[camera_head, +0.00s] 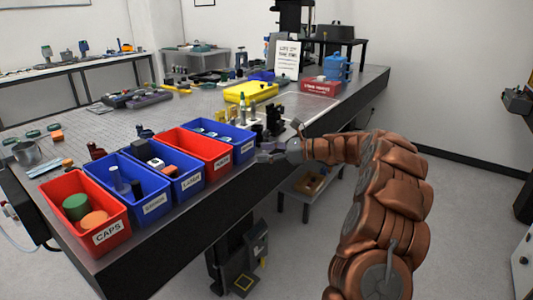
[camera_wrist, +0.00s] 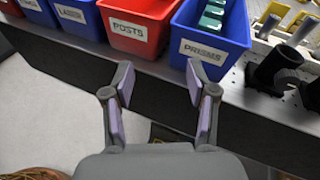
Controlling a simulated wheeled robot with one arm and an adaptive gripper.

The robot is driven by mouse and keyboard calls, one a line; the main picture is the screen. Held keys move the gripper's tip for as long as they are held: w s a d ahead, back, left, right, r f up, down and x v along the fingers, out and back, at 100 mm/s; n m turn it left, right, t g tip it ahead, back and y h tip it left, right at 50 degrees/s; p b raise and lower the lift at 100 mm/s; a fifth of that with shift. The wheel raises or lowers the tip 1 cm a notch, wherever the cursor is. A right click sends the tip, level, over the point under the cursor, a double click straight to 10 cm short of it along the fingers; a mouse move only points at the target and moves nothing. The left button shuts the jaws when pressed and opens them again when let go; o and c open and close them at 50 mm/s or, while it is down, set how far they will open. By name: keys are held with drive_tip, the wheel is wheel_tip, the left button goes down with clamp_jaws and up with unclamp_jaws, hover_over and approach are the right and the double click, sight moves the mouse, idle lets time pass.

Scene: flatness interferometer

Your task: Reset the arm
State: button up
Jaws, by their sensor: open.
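My gripper (camera_wrist: 161,103) is open and empty in the wrist view, with its two fingers spread apart. It is over the front edge of the table, in front of the red POSTS bin (camera_wrist: 140,28) and the blue PRISMS bin (camera_wrist: 211,42). In the head view, my copper-coloured arm reaches in from the lower right, and my gripper (camera_head: 268,154) shows small near the table's front edge, beside the PRISMS bin (camera_head: 226,136). The gap between the fingers and the bins cannot be judged exactly.
A row of labelled bins, including the red CAPS bin (camera_head: 83,209), lines the front edge of the long table (camera_head: 178,108). Black mounts (camera_wrist: 275,68) stand right of the PRISMS bin. A yellow tray (camera_head: 250,92) lies farther back. Open floor lies right of the table.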

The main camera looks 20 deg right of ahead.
idle(0.6)
drive_tip(key=s+a+r+n+g+p, duration=0.1)
drive_tip(key=s+a+r+n+g, duration=0.2)
drive_tip(key=a, duration=0.4)
drive_tip(key=s+a+n+g+p, duration=0.1)
drive_tip(key=s+a+n+g, duration=0.15)
drive_tip(key=s+a, duration=0.4)
drive_tip(key=s+a+n+g+h+p, duration=0.2)
drive_tip(key=s+a+n+g+h, duration=0.15)
drive_tip(key=s+a+n, duration=0.6)
drive_tip(key=s+f+n+g+h+p, duration=0.1)
drive_tip(key=s+n+g+h+p, duration=0.2)
drive_tip(key=s, duration=1.7)
drive_tip(key=s+d+f+n+h+p, duration=0.1)
drive_tip(key=s+d+n+h, duration=0.5)
drive_tip(key=s, duration=0.6)
drive_tip(key=shift+d+f+p, duration=0.3)
drive_tip(key=shift+d+f, duration=0.1)
drive_tip(key=shift+d, duration=0.55)
